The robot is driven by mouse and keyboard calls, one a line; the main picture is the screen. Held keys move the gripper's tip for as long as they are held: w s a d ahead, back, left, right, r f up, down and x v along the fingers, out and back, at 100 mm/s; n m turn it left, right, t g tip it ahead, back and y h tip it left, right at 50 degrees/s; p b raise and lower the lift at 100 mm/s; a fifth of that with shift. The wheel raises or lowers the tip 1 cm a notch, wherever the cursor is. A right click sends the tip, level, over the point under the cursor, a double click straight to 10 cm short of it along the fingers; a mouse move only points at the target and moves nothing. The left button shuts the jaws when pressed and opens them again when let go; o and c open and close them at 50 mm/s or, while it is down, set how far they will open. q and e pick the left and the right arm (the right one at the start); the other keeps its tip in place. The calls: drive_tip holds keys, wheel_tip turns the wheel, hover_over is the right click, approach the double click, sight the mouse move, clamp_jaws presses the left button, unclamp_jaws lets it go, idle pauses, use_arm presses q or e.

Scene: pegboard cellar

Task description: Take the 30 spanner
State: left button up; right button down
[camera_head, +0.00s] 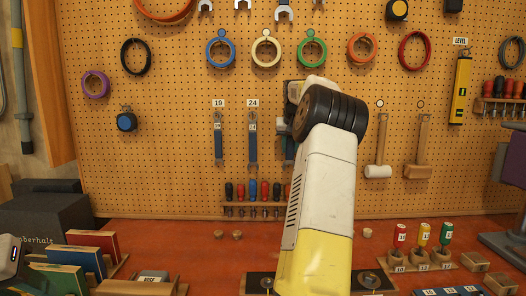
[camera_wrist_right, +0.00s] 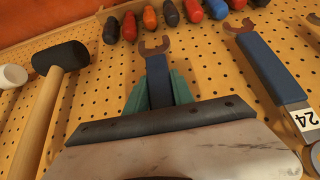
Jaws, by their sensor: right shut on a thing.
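My right gripper (camera_wrist_right: 158,92) has its green fingers on both sides of a blue-handled spanner (camera_wrist_right: 158,66) in the right wrist view. It is shut on the handle, and the spanner's grey open jaw sticks out beyond the fingers. In the head view a blue strip of this spanner (camera_head: 290,150) shows beside my right arm, just right of the 24 spanner. My arm covers the rest, and no number on it can be read. A pale and dark piece at the left edge of the head view seems part of my left arm; its fingers are not visible.
The 19 spanner (camera_head: 218,140) and 24 spanner (camera_head: 253,140) hang to the left on the pegboard (camera_head: 170,170). Screwdrivers (camera_head: 252,190) stand in a rack below. Two mallets (camera_head: 379,160) hang to the right. The red bench (camera_head: 210,260) holds books and small blocks.

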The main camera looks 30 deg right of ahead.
drive_tip(key=s+a, duration=0.4)
drive_tip(key=s, duration=0.4)
drive_tip(key=s+a, duration=0.4)
drive_tip(key=s, duration=0.3)
drive_tip(key=shift+s+a, duration=0.35)
drive_tip(key=shift+s, duration=0.05)
drive_tip(key=c, duration=1.6)
unclamp_jaws()
drive_tip(key=shift+c, duration=0.2)
clamp_jaws()
